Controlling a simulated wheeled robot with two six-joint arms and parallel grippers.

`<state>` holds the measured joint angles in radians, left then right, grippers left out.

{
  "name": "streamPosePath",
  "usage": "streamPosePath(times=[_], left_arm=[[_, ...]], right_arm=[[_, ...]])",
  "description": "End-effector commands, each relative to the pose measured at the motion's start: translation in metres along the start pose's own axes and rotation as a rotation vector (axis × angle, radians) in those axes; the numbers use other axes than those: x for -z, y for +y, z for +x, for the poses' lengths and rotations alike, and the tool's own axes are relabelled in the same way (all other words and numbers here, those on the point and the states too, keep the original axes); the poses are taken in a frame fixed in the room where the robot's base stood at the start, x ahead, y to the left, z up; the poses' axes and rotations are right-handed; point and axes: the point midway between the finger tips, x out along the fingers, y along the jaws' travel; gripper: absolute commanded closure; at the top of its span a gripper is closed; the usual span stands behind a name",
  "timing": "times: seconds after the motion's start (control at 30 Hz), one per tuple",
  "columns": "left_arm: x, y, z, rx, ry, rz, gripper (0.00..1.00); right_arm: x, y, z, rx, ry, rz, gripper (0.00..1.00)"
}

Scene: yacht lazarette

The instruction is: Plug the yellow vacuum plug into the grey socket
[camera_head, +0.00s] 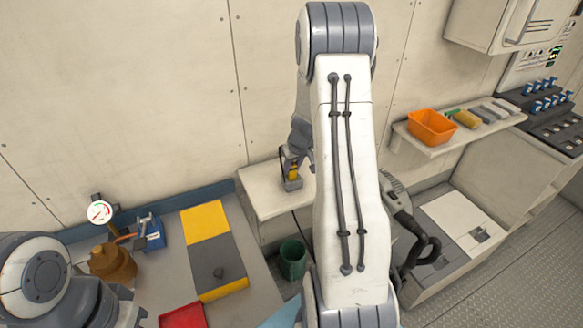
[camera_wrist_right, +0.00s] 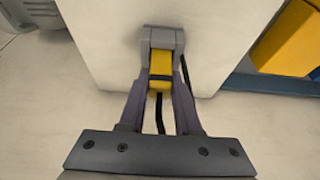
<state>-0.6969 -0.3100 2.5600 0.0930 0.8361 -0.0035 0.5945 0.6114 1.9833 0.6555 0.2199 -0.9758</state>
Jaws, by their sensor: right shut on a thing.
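The yellow plug (camera_wrist_right: 160,72) is between the two fingers of my right gripper (camera_wrist_right: 161,78), which is shut on it. In the right wrist view its far end meets the grey socket (camera_wrist_right: 163,36), lined up with the opening; how deep it sits I cannot tell. A dark cord trails from the plug's near end. In the head view the plug (camera_head: 293,173) shows just above the grey socket (camera_head: 292,185) on the pale box top, with my right gripper (camera_head: 291,160) around it, partly behind my arm. My left arm is at the lower left; its gripper is not in view.
The pale box (camera_head: 262,195) stands against the wall. A green bin (camera_head: 292,258) is below. An orange tray (camera_head: 432,126) is on the right shelf.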

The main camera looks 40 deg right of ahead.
Motion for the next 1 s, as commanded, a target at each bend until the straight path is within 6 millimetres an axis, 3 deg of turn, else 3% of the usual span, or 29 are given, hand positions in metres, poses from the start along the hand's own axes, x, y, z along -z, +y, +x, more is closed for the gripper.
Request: streamPosePath(times=[0.9, 0.93, 1.0], left_arm=[[-0.0003, -0.0005, 0.0062, 0.000, 0.000, 0.000, 1.00], [-0.0003, -0.0004, 0.0062, 0.000, 0.000, 0.000, 1.00], [-0.0003, -0.0004, 0.0062, 0.000, 0.000, 0.000, 1.00]], right_arm=[[-0.0003, 0.0001, 0.0013, 0.000, 0.000, 0.001, 1.00], [-0.0003, 0.0001, 0.0013, 0.000, 0.000, 0.001, 0.61], [-0.0003, 0.0001, 0.0013, 0.000, 0.000, 0.001, 0.34]])
